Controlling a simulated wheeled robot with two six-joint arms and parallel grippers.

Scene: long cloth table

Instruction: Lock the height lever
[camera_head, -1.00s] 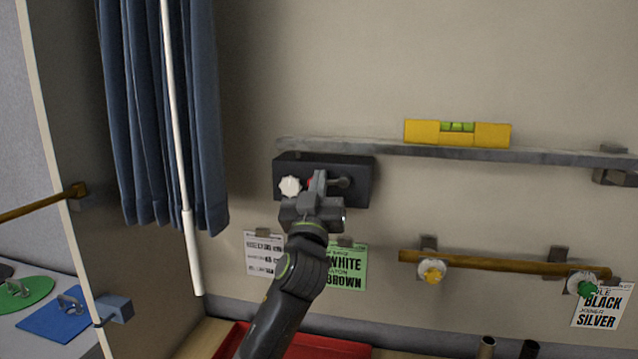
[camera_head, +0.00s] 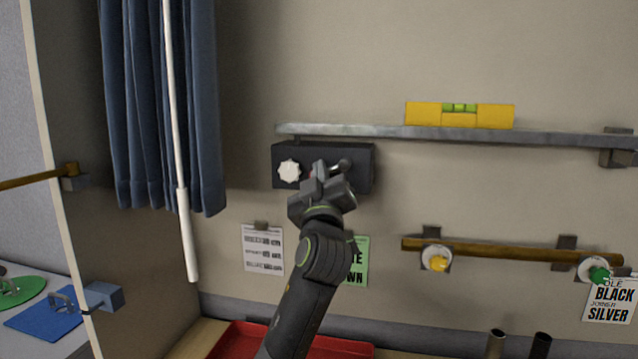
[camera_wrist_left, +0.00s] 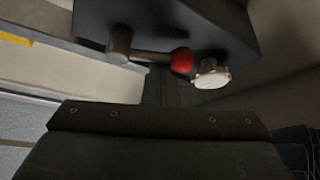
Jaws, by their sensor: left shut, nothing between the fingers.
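The black lever box (camera_head: 283,152) is on the wall under a grey rail. It carries a white lobed knob (camera_head: 289,172) at its left and a lever pivot (camera_head: 343,163) at its right. The lever's red ball (camera_wrist_left: 181,60) shows beside the white knob in the left wrist view, with its rod running to the pivot; the gripper mostly hides it in the head view. My left gripper (camera_head: 320,172) is shut and empty in front of the box. Its fingers (camera_wrist_left: 160,86) are close to the rod near the ball; contact is unclear. My right gripper is out of view.
A yellow spirit level (camera_head: 459,116) sits on the grey rail (camera_head: 385,133). A blue curtain (camera_head: 150,110) and white pole (camera_head: 176,140) hang to the left. A brown rail (camera_head: 490,248) is lower right, and a red tray (camera_head: 235,340) lies below.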

